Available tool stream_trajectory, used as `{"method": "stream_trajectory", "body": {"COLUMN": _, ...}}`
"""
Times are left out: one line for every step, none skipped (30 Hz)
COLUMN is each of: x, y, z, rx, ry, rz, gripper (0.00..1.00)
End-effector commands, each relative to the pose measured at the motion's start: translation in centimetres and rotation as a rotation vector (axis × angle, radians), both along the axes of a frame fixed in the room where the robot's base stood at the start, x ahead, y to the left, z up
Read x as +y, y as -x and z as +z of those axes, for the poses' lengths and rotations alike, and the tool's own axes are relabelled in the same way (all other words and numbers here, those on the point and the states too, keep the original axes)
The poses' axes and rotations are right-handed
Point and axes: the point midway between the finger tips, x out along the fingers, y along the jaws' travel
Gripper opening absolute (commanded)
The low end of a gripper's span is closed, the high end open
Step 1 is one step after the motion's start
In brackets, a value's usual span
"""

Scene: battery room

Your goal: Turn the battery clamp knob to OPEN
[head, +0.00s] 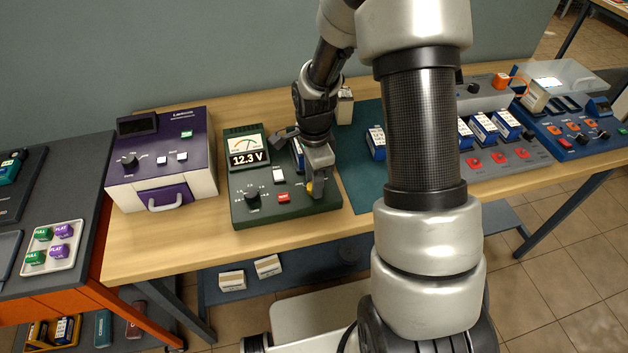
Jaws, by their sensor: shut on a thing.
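The dark green battery tester (262,217) stands on the wooden bench, its display reading 12.3 V. My gripper (312,188) reaches down over the right part of its top and is shut on a small knob with a yellow part (309,187), which looks like the battery clamp knob. My fingers hide most of it, so its pointer and the OPEN mark cannot be read. A blue and white battery (298,152) shows partly behind my gripper, at the tester's clamp area. The tester also has a black dial (252,196), a red button (283,197) and a white switch (278,175).
A purple and white device (160,165) with a drawer stands left of the tester. A green mat (355,185) with batteries lies to the right, partly behind my arm. Blue units (570,135) stand farther right. A tray (52,250) of green and purple pieces is at far left.

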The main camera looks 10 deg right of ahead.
Motion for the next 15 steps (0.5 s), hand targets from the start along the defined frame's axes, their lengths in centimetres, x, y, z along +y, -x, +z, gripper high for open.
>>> {"method": "stream_trajectory", "body": {"x": 0.01, "y": -0.1, "z": 0.03, "rx": -0.003, "ry": 0.001, "rz": 0.019, "gripper": 0.08}}
{"method": "stream_trajectory", "body": {"x": 0.01, "y": -0.1, "z": 0.02, "rx": -0.003, "ry": 0.001, "rz": 0.033, "gripper": 0.08}}
{"method": "stream_trajectory", "body": {"x": 0.01, "y": -0.1, "z": 0.0, "rx": -0.003, "ry": 0.001, "rz": 0.055, "gripper": 0.08}}
{"method": "stream_trajectory", "body": {"x": 0.01, "y": -0.1, "z": -0.01, "rx": -0.003, "ry": 0.001, "rz": 0.074, "gripper": 0.08}}
{"method": "stream_trajectory", "body": {"x": 0.01, "y": -0.1, "z": -0.02, "rx": -0.003, "ry": 0.001, "rz": 0.094, "gripper": 0.08}}
{"method": "stream_trajectory", "body": {"x": 0.01, "y": -0.1, "z": -0.04, "rx": -0.003, "ry": 0.001, "rz": 0.125, "gripper": 0.08}}
{"method": "stream_trajectory", "body": {"x": 0.01, "y": -0.1, "z": -0.05, "rx": -0.003, "ry": 0.001, "rz": 0.15, "gripper": 0.08}}
{"method": "stream_trajectory", "body": {"x": 0.01, "y": -0.1, "z": -0.07, "rx": -0.003, "ry": 0.001, "rz": 0.177, "gripper": 0.08}}
{"method": "stream_trajectory", "body": {"x": 0.02, "y": -0.1, "z": -0.07, "rx": -0.003, "ry": 0.001, "rz": 0.214, "gripper": 0.08}}
{"method": "stream_trajectory", "body": {"x": 0.02, "y": -0.11, "z": -0.07, "rx": -0.003, "ry": 0.001, "rz": 0.242, "gripper": 0.08}}
{"method": "stream_trajectory", "body": {"x": 0.02, "y": -0.11, "z": -0.07, "rx": -0.003, "ry": 0.001, "rz": 0.271, "gripper": 0.08}}
{"method": "stream_trajectory", "body": {"x": 0.02, "y": -0.12, "z": -0.05, "rx": -0.003, "ry": 0.0, "rz": 0.31, "gripper": 0.08}}
{"method": "stream_trajectory", "body": {"x": 0.01, "y": -0.13, "z": -0.05, "rx": -0.004, "ry": 0.001, "rz": 0.339, "gripper": 0.08}}
{"method": "stream_trajectory", "body": {"x": 0.01, "y": -0.13, "z": -0.04, "rx": -0.004, "ry": 0.001, "rz": 0.368, "gripper": 0.08}}
{"method": "stream_trajectory", "body": {"x": 0.01, "y": -0.13, "z": -0.03, "rx": -0.004, "ry": 0.001, "rz": 0.406, "gripper": 0.08}}
